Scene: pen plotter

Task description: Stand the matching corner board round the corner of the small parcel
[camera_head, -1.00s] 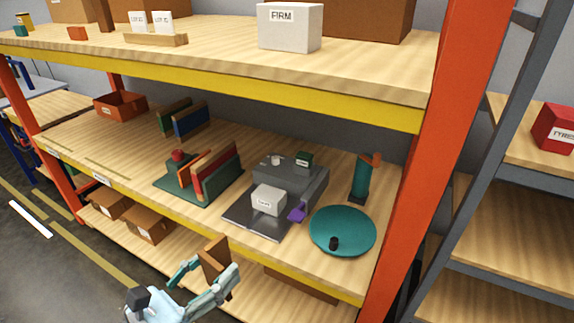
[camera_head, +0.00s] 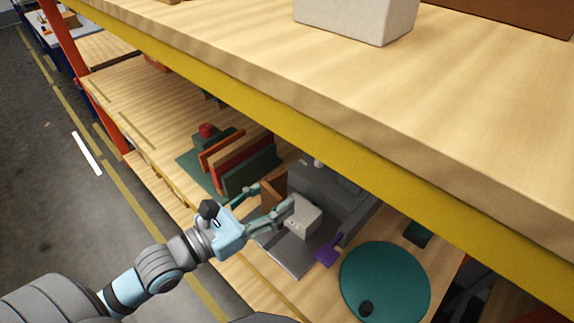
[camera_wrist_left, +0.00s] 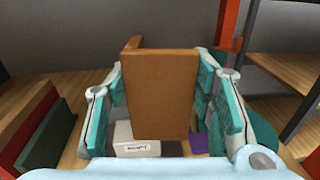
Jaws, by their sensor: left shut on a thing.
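My left gripper (camera_head: 266,202) is shut on a brown corner board (camera_head: 272,187), which stands roughly upright between its fingers. In the left wrist view the board (camera_wrist_left: 160,95) fills the middle, with a folded edge at its left. The small white parcel (camera_head: 304,217) sits on a dark grey plate (camera_head: 283,256), just right of the gripper's near finger. The parcel also shows in the wrist view (camera_wrist_left: 134,138), partly behind the board, with its label facing me. I cannot tell whether the board touches the parcel. My right gripper is not in view.
A rack of upright coloured boards (camera_head: 242,164) stands left of the gripper. A grey machine body (camera_head: 335,195) is behind the parcel, with a purple piece (camera_head: 327,252) at its right. A teal disc (camera_head: 385,282) lies further right. The upper shelf's yellow beam (camera_head: 330,118) hangs above.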

